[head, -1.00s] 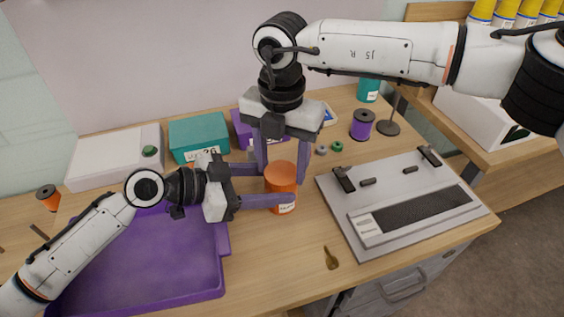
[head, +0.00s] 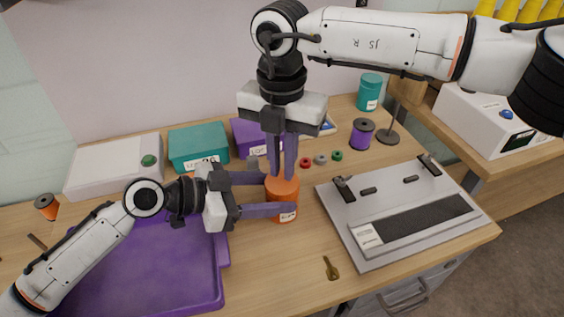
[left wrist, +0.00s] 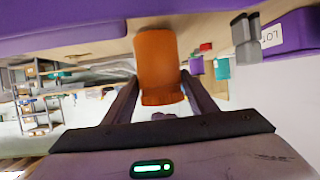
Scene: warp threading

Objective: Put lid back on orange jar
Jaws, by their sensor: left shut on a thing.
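The orange jar (head: 285,209) stands upright on the table, with a white label low on its side. My left gripper (head: 270,193) is shut around the jar's body from the left. In the left wrist view the orange jar (left wrist: 158,62) sits between the two purple fingers (left wrist: 160,92) and appears upside down. My right gripper (head: 283,175) points straight down, its fingers drawn close together, with the tips at the jar's top. An orange top surface shows around the tips; I cannot make out the lid as a separate piece from the jar.
A purple tray (head: 150,290) lies at the left front. A grey device (head: 365,254) is close on the right. Small red, grey and green rings (head: 337,155) and a purple spool (head: 362,134) stand behind. A brass-coloured piece (head: 331,268) lies in front. Boxes (head: 198,148) line the wall.

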